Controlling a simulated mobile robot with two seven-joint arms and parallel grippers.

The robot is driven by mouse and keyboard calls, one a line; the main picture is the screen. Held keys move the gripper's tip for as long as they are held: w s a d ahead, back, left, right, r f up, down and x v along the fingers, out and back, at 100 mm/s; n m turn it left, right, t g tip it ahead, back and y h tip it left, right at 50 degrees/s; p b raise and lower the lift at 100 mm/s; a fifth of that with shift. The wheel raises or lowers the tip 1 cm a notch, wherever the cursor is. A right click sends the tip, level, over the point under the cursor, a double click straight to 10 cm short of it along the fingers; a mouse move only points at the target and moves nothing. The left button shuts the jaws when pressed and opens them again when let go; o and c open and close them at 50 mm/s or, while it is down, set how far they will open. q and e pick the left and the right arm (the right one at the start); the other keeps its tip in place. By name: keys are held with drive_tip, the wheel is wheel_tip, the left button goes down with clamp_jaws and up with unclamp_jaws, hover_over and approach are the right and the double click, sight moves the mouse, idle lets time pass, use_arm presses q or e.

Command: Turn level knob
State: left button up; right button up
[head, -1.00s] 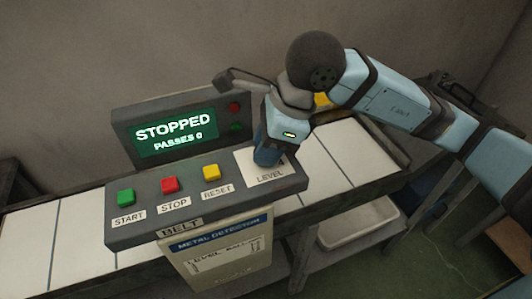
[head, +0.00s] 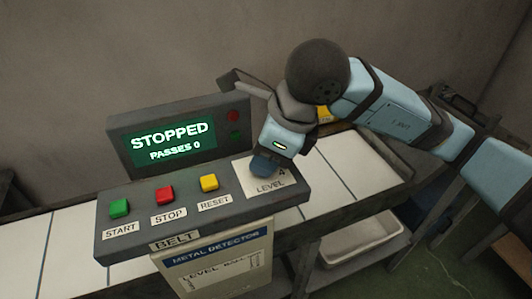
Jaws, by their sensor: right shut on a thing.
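The level knob (head: 264,166) is a blue knob on the white LEVEL plate (head: 268,187) at the right end of the control panel (head: 190,240). A "4" shows on the plate just right of the knob; the other marks are hidden. My right gripper (head: 271,157) comes down from above and is shut on the knob. Its fingers are mostly hidden by the wrist. The display (head: 170,142) reads "STOPPED" and "PASSES 0". My left gripper is not in view.
Green START (head: 119,207), red STOP (head: 165,194) and yellow RESET (head: 209,182) buttons sit left of the knob. A white conveyor belt (head: 330,168) runs behind the panel. A white bin (head: 365,242) stands below at the right.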

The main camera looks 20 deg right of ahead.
drive_tip(key=o, duration=0.9)
use_arm(q)
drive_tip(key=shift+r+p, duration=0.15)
drive_tip(key=shift+p, duration=0.55)
use_arm(e)
drive_tip(key=v, duration=1.3)
drive_tip(key=shift+d+r, duration=0.15)
drive_tip(key=shift+r, duration=0.2)
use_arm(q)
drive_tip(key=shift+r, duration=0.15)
